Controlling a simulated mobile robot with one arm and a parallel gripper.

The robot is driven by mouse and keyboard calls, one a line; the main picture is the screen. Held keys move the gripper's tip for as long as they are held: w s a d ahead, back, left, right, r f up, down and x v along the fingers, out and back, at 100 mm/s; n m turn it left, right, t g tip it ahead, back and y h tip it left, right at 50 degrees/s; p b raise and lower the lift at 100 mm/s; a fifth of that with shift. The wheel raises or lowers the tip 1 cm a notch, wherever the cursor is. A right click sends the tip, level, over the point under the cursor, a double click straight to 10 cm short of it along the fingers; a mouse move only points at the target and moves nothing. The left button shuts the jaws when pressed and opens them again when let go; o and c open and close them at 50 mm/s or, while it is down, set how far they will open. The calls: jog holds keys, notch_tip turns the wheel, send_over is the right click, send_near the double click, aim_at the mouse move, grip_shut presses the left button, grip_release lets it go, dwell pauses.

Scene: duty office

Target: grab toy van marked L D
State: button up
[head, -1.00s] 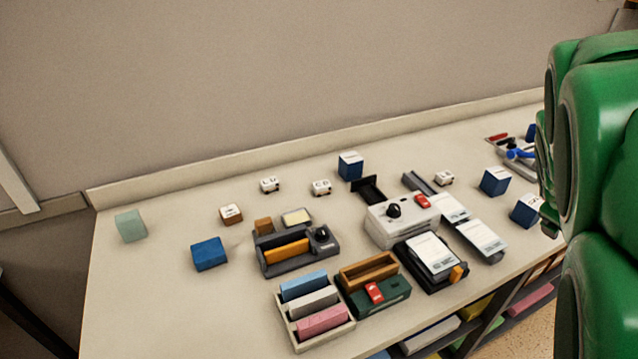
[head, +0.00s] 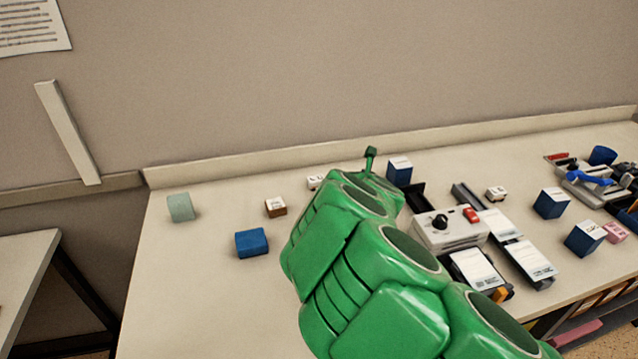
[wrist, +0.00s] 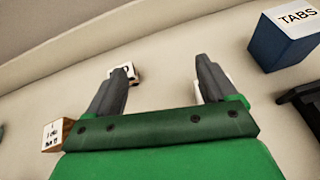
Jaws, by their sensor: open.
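In the wrist view my gripper (wrist: 160,66) is open, with nothing between its fingers. A small white toy van (wrist: 125,71) is partly behind the left finger; a letter like D shows on its top, the rest is hidden. A second white object (wrist: 198,92), probably another van, is mostly hidden behind the right finger. In the head view one white van (head: 314,182) shows beside my green arm, its marking too small to read. Another white van (head: 496,193) stands farther right. My arm covers the space right of the first van.
A blue box marked TABS (wrist: 284,40) stands right of my gripper in the wrist view. A brown and white block (head: 275,207), a blue block (head: 252,242) and a pale green block (head: 181,208) sit at left. A grey-white device (head: 440,232) is right of my arm.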

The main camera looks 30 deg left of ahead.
aim_at(318, 181)
jog(key=s+a+f+n, duration=0.1)
jog(key=a, duration=0.1)
jog(key=s+a+f+n+g+y, duration=0.1)
jog(key=s+a, duration=0.1)
jog(key=s+a+f+n, duration=0.1)
jog(key=a, duration=0.1)
jog(key=shift+s+a+f+g, duration=0.1)
jog(key=shift+s+f+g, duration=0.15)
jog(key=shift+g, duration=0.15)
jog(key=shift+w+a+f+y, duration=0.15)
jog(key=shift+w+a+y, duration=0.15)
jog(key=shift+w+a, duration=0.25)
jog(key=shift+f+x, duration=0.1)
jog(key=shift+x, duration=1.15)
jog(key=shift+f+x, duration=0.15)
jog(key=shift+x, duration=1.1)
jog(key=shift+w+a, duration=0.15)
jog(key=shift+w, duration=0.25)
jog(key=shift+c, duration=0.3)
jog(key=c, duration=1)
